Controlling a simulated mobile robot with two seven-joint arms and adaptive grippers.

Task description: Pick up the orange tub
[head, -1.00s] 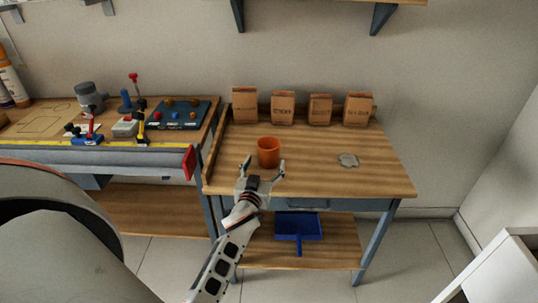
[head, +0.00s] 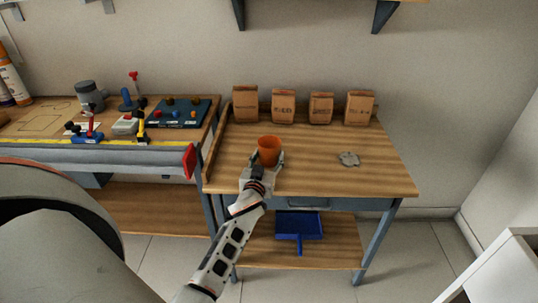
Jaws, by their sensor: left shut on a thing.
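The orange tub (head: 269,149) stands upright near the front left of the wooden table (head: 325,180) in the head view. My left gripper (head: 268,160) reaches in from the lower left and is shut on the tub's lower part, a finger on either side. The gripper hides part of the tub's base, so I cannot tell if it still touches the table. My right gripper is not in view.
Several brown paper bags (head: 283,107) stand along the table's back edge. A grey flat lump (head: 348,159) lies to the right. A blue dustpan (head: 298,226) is on the lower shelf.

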